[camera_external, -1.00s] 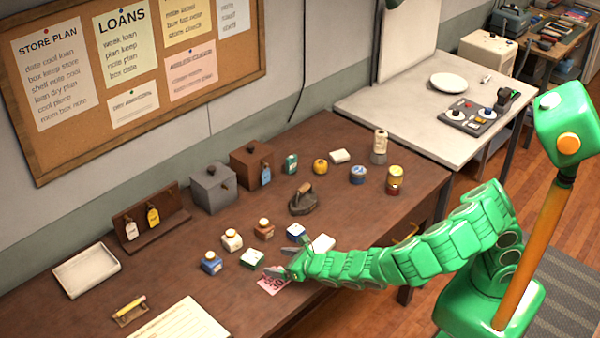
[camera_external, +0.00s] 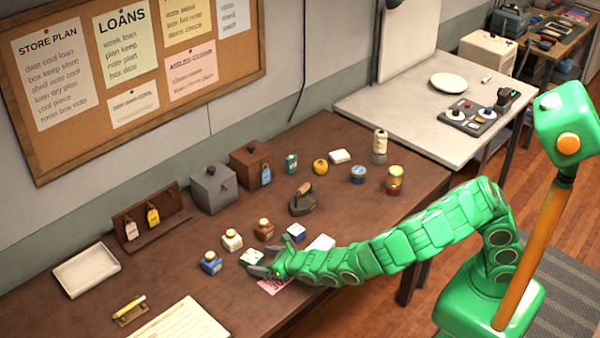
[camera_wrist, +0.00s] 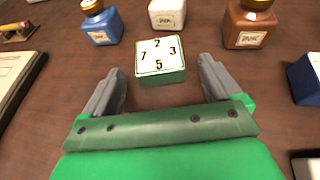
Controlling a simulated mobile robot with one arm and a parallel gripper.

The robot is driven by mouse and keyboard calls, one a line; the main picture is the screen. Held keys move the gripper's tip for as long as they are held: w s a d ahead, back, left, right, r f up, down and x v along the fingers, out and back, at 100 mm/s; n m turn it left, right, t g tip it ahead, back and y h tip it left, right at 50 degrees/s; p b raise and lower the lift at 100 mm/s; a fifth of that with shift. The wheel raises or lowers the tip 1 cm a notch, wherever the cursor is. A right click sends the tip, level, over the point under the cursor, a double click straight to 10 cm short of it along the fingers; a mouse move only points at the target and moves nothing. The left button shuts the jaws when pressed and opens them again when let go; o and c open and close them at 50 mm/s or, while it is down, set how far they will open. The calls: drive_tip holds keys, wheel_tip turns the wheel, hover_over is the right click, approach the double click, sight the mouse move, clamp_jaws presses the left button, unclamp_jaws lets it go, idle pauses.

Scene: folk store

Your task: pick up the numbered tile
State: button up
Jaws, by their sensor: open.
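The numbered tile (camera_wrist: 160,58) is a small block with a cream top bearing the digits 2, 3, 5 and 7 and green sides. In the wrist view it lies on the table just beyond and between my open fingers. My gripper (camera_wrist: 160,88) is open and empty, with one grey finger on each side. In the external view the tile (camera_external: 252,257) lies on the brown table, just beyond my gripper (camera_external: 268,256). The gripper partly overlaps the tile's near side there.
A blue bottle (camera_wrist: 100,24), a white bottle (camera_wrist: 167,14) and a brown bottle (camera_wrist: 248,24) stand close behind the tile. A blue-and-white block (camera_external: 296,231) lies to its right. A pink card (camera_external: 272,286) lies under my arm. The table's front left holds a paper sheet (camera_external: 182,325).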

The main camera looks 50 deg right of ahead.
drive_tip(key=shift+w+a+f, duration=0.15)
drive_tip(key=shift+w+f, duration=0.1)
drive_tip(key=shift+w, duration=0.35)
drive_tip(key=c, duration=1.2)
drive_tip(key=shift+r, duration=0.1)
drive_tip(key=shift+c, duration=0.2)
